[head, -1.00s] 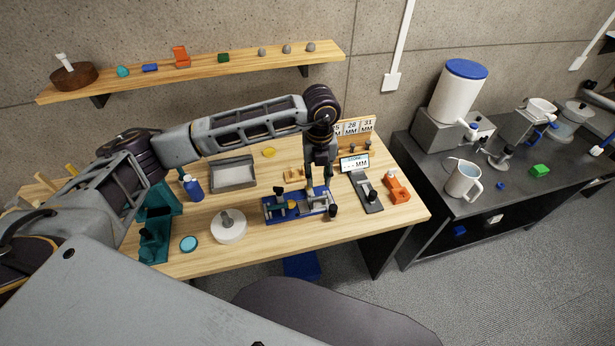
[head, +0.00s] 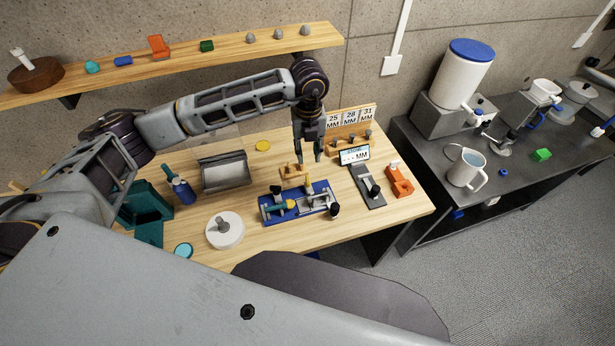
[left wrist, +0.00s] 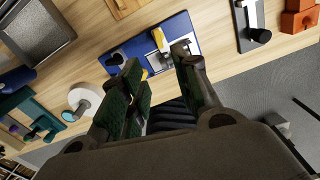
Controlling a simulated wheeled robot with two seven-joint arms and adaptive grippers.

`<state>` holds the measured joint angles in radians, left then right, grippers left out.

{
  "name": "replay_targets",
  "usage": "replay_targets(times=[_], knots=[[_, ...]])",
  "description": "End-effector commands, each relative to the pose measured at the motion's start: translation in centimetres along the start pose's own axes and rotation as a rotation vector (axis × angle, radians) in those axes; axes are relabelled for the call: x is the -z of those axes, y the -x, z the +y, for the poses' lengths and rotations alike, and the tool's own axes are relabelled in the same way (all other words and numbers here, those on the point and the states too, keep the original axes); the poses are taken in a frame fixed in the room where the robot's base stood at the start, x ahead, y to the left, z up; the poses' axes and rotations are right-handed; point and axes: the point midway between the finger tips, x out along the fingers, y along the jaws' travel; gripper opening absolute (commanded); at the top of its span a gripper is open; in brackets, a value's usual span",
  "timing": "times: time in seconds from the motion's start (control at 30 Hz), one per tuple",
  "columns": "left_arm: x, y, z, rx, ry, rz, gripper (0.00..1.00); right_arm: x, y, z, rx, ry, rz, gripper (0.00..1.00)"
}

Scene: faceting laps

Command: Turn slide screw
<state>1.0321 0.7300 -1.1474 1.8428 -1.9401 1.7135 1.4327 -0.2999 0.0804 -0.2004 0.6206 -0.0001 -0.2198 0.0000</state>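The blue fixture (head: 267,217) lies on the wooden table. My left gripper (head: 309,158) points down, appearing behind and above the fixture's right half, apart from the knob. In the left wrist view, the left gripper's (left wrist: 160,75) green-padded fingers are spread with nothing held between them. The fixture's blue base (left wrist: 182,24) shows beyond them, partly hidden by the fingers. My right gripper is not in view.
A digital gauge display (head: 355,154), a grey slide stand (head: 366,190) and an orange part (head: 398,180) stand right of the fixture. A white disc (head: 225,232) and a grey tray (head: 224,173) are left. A wooden piece (head: 293,170) lies behind. Bare table shows in front.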

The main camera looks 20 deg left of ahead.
Motion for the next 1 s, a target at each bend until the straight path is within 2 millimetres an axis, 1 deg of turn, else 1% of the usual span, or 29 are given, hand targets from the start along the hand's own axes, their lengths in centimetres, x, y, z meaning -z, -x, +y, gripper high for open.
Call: replay_targets(times=[0.1,0.27,0.47,0.67,1.0], knots=[[0.0,0.0,0.0,0.000,0.000,0.000,0.31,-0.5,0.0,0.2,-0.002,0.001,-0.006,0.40],[0.0,-0.2,0.0,0.000,0.000,0.001,0.31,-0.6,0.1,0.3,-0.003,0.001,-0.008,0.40],[0.0,-1.4,0.0,0.000,0.001,0.002,0.31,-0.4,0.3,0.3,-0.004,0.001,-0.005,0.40],[0.1,-3.7,0.0,-0.002,0.000,0.003,0.31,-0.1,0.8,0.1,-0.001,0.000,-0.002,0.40],[0.1,-8.2,0.0,-0.002,0.000,0.003,0.31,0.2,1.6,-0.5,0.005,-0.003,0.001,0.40]])
